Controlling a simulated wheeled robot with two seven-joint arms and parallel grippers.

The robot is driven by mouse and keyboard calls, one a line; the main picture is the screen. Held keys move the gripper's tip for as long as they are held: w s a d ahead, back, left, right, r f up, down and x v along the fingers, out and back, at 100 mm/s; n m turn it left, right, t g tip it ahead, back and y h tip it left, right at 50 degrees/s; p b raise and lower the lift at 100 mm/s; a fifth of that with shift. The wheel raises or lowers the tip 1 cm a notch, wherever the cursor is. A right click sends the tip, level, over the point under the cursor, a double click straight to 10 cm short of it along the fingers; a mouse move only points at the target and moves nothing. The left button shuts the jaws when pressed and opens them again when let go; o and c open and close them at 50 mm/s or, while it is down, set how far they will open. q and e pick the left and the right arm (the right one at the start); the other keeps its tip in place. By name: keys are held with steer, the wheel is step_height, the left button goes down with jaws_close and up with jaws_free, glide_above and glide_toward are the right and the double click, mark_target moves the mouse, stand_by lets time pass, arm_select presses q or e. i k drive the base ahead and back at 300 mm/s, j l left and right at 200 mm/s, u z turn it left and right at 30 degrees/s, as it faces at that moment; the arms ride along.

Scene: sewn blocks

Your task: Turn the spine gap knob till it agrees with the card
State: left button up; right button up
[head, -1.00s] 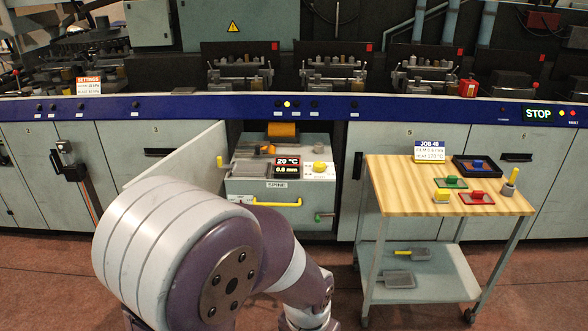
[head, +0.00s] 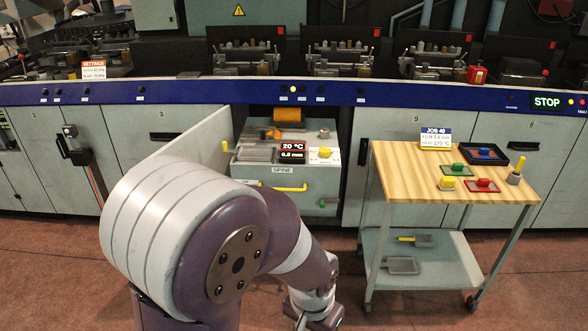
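The spine unit (head: 300,186) sits in the opened bay, labelled SPINE on its front. Its dark display (head: 292,150) reads 20 °C on top and a small mm value below that looks like 0.8. A yellow knob (head: 325,152) sits on a white plate right of the display. The job card (head: 436,138), headed JOB 40, stands at the back of the wooden trolley top; its gap and heat lines are too small to read surely. One arm of mine, seemingly the left, fills the lower middle, its wrist at the bottom edge. No gripper fingers show, and nothing touches the knob.
The open bay door (head: 190,150) stands left of the unit. A yellow handle (head: 290,188) sticks out of its front. The trolley (head: 400,190) at right carries coloured blocks, a dark tray (head: 480,153) and lower-shelf tools. Floor is clear between my arm and the bay.

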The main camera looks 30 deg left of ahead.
mark_target(325, 152)
steer(key=i+j, duration=0.6)
steer(key=i, duration=0.15)
steer(key=i+j, duration=0.55)
steer(key=i, duration=0.25)
steer(key=i+j, duration=0.6)
steer(key=i, duration=0.15)
steer(key=l+z, duration=0.05)
